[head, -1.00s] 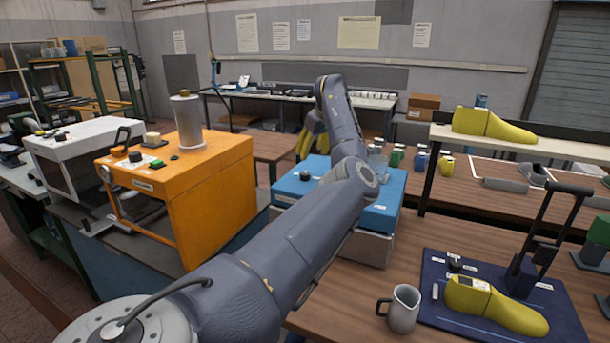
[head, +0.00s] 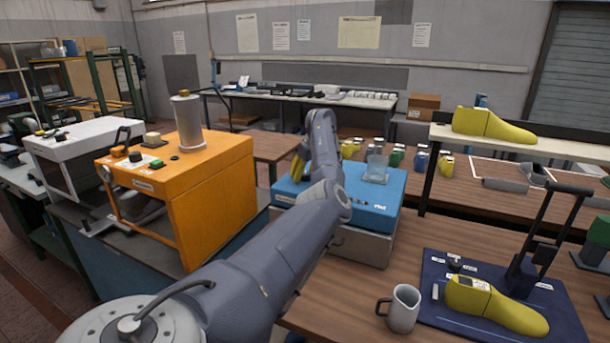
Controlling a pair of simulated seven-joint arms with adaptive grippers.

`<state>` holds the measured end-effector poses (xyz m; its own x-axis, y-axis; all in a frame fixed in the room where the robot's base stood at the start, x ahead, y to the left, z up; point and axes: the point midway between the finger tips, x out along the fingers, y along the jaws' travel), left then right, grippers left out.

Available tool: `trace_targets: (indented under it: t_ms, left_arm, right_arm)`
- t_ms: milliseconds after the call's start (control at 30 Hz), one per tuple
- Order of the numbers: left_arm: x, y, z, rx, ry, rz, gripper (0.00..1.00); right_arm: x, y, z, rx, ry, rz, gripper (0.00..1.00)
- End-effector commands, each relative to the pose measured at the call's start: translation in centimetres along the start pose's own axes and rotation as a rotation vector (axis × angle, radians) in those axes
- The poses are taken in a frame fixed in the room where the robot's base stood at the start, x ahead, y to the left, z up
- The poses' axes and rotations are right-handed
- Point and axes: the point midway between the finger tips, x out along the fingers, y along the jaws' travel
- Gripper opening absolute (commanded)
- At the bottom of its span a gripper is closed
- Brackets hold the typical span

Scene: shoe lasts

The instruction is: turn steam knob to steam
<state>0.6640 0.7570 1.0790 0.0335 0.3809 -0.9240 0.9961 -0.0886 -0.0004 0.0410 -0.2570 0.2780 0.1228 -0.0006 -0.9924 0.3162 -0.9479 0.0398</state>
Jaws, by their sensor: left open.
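A blue box-shaped machine (head: 375,195) with a grey base stands on the wooden bench in the middle. The black knob on its top left is hidden now behind my left gripper and arm; I cannot read its markings. My left gripper (head: 298,167), with yellow fingers, is low over the left part of the blue top. It is open, but its tips are partly covered by my own arm, and I cannot tell whether they touch the knob. My right gripper is not in view.
An orange machine (head: 205,200) with a metal cylinder is at left. A grey jug (head: 400,309) and a yellow shoe last (head: 495,305) on a blue mat (head: 450,330) are at front right.

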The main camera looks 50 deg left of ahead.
Motion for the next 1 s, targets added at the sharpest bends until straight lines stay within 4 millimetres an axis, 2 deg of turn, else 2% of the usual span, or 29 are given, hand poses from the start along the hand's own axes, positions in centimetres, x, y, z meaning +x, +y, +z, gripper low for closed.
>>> trace_targets:
  t_ms: [233,733,1000]
  left_arm:
    - [0.00,0.01,0.01,0.001,0.000,0.000,0.59]
    - [-0.03,0.02,0.00,0.000,0.000,0.000,0.01]
    - [-0.03,0.01,-0.05,0.001,0.001,0.002,0.00]
  right_arm:
    - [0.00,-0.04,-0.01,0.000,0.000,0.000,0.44]
    - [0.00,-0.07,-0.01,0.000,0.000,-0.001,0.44]
    - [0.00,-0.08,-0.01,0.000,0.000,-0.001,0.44]
